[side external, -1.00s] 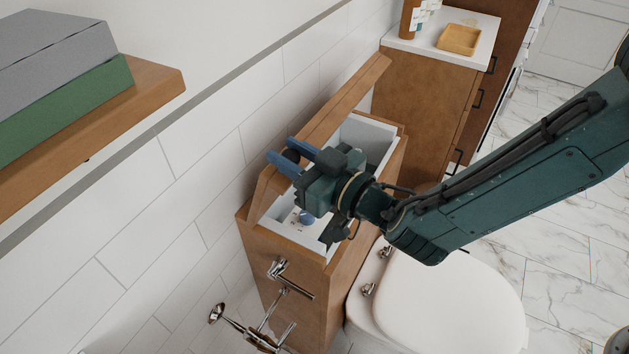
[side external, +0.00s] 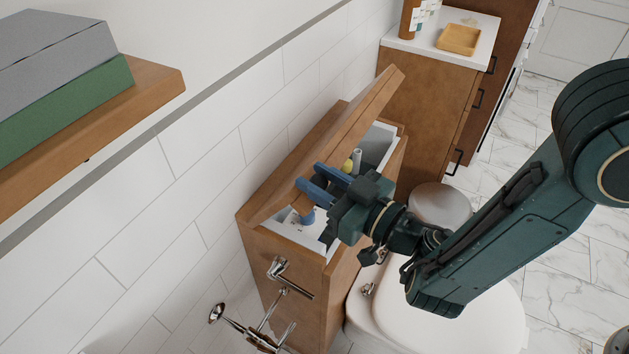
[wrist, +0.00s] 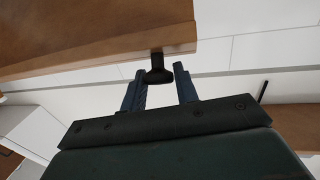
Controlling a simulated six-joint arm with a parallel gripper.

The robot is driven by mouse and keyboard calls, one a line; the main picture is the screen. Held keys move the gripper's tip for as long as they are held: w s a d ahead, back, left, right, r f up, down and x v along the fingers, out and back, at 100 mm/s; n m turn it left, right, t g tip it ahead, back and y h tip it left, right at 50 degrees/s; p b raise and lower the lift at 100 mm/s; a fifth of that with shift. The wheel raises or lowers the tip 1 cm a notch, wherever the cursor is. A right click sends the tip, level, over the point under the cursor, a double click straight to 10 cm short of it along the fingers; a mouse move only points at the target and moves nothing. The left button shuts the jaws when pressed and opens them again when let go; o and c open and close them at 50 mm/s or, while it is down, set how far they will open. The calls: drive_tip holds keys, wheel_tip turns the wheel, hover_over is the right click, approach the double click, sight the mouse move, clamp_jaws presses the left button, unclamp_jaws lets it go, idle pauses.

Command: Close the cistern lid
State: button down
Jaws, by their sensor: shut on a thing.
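The wooden cistern lid (side external: 350,135) is tilted part-way over the open cistern (side external: 380,145), whose white inside still shows. It also fills the top left of the wrist view (wrist: 80,35). A dark knob (wrist: 158,75) sticks out from the lid between my fingers. My gripper (side external: 312,180) is shut on this knob, with its blue fingers against the lid's near part; it also shows in the wrist view (wrist: 160,72). In the side view the knob is hidden. A blue part (side external: 306,218) and a yellow part show inside the cistern.
The white toilet (side external: 450,320) stands right of the cistern, below my arm. Chrome fittings (side external: 280,270) stick out at the cistern's near end. A tiled wall is behind, a shelf (side external: 150,85) at upper left and a cabinet (side external: 425,95) beyond.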

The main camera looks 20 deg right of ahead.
drive_tip(key=shift+s+d+f, duration=0.2)
drive_tip(key=shift+d+f, duration=0.1)
drive_tip(key=shift+f, duration=0.15)
drive_tip(key=c, duration=1.1)
unclamp_jaws()
drive_tip(key=shift+r, duration=0.25)
drive_tip(key=shift+r, duration=9.85)
